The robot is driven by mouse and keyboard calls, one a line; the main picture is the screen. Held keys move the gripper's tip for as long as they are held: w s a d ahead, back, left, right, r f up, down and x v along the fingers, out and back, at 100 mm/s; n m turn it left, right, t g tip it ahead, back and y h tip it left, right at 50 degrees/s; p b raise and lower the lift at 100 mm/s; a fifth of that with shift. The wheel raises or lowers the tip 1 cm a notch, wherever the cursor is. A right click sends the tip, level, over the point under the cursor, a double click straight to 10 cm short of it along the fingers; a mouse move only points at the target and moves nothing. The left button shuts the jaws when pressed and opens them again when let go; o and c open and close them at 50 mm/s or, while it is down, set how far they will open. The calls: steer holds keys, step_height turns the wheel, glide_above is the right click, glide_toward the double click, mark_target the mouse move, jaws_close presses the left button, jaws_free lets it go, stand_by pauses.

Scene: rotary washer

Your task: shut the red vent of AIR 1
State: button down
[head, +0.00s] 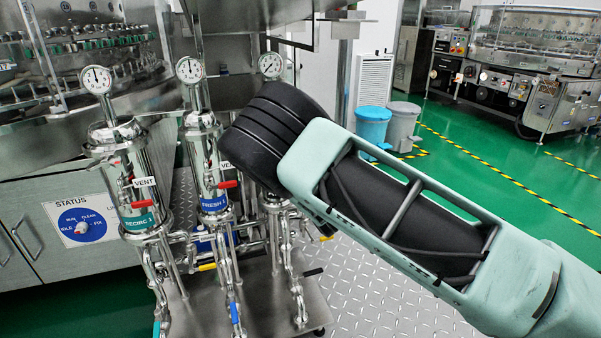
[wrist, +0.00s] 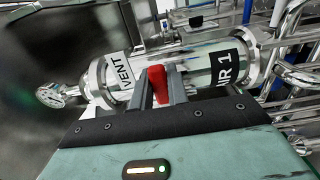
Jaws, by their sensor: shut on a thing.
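In the wrist view the AIR 1 housing (wrist: 205,62) is a shiny steel cylinder lying across the picture, with a white VENT tag and a black AIR 1 label (wrist: 229,68). Its red vent handle (wrist: 157,86) sits between the two fingers of my gripper (wrist: 158,90), which is shut on it. The handle's lower part is partly hidden by the fingers. In the head view my arm and black wrist cover the AIR 1 housing, and only its pressure gauge (head: 270,65) and lower pipes show. The gripper's fingers are hidden there.
The FRESH 1 housing (head: 205,150) with its own red vent handle (head: 227,184) stands just left of my wrist. The RECIRC 1 housing (head: 128,170) stands further left. A status panel (head: 82,218) is at far left. Blue and grey bins (head: 373,125) stand behind my arm.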

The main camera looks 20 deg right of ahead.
steer(key=c, duration=1.4)
jaws_free()
steer(key=shift+o, duration=0.2)
steer(key=shift+s, duration=0.1)
steer(key=s+p, duration=0.3)
steer(key=s, duration=1.4)
steer(key=shift+s+p, duration=0.15)
steer(key=shift+p, duration=0.15)
